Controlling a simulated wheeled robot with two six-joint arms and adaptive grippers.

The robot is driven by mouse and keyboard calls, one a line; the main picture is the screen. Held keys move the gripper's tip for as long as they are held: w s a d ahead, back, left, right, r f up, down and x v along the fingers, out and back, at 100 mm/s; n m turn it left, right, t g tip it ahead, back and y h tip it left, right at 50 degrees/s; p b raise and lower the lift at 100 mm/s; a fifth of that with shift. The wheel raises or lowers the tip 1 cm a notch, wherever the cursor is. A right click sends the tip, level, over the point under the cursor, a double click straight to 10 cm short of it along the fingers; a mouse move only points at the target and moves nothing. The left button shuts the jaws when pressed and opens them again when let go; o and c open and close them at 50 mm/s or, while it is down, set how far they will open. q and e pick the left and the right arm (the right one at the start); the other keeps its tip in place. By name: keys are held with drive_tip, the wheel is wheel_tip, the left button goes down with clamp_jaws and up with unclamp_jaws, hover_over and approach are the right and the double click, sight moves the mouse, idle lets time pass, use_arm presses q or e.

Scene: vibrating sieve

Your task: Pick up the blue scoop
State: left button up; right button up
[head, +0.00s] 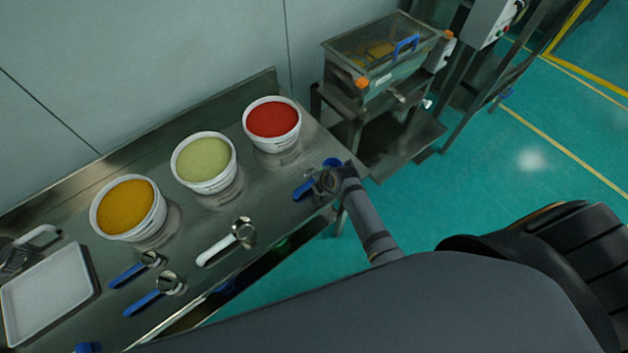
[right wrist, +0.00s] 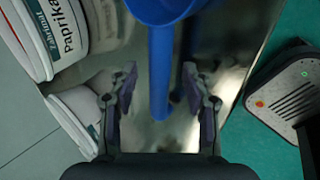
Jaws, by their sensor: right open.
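The blue scoop (right wrist: 162,60) shows in the right wrist view, with its bowl at the top edge and its handle running down between the fingers. In the head view its blue handle (head: 303,191) lies at the right end of the metal table, partly hidden by my right gripper (head: 325,180). In the right wrist view my right gripper (right wrist: 159,85) is open, one finger on each side of the handle, with gaps visible. My left gripper is not in view.
Tubs of orange (head: 127,207), green (head: 204,162) and red powder (head: 272,122) stand along the metal table (head: 262,195). A white-handled scoop (head: 218,249), two blue-handled metal scoops (head: 150,303) and a white tray (head: 47,297) lie left. The sieve machine (head: 380,60) stands beyond.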

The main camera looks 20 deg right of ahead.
clamp_jaws()
drive_tip(key=shift+r, duration=0.55)
drive_tip(key=s+d+r+b, duration=0.1)
drive_tip(key=s+d+r, duration=0.1)
drive_tip(key=s+r, duration=0.4)
drive_tip(key=s+d+r+b, duration=0.2)
drive_tip(key=s+d+r, duration=0.1)
drive_tip(key=s+r, duration=0.3)
drive_tip(key=shift+s+d, duration=0.35)
drive_tip(key=shift+s, duration=0.05)
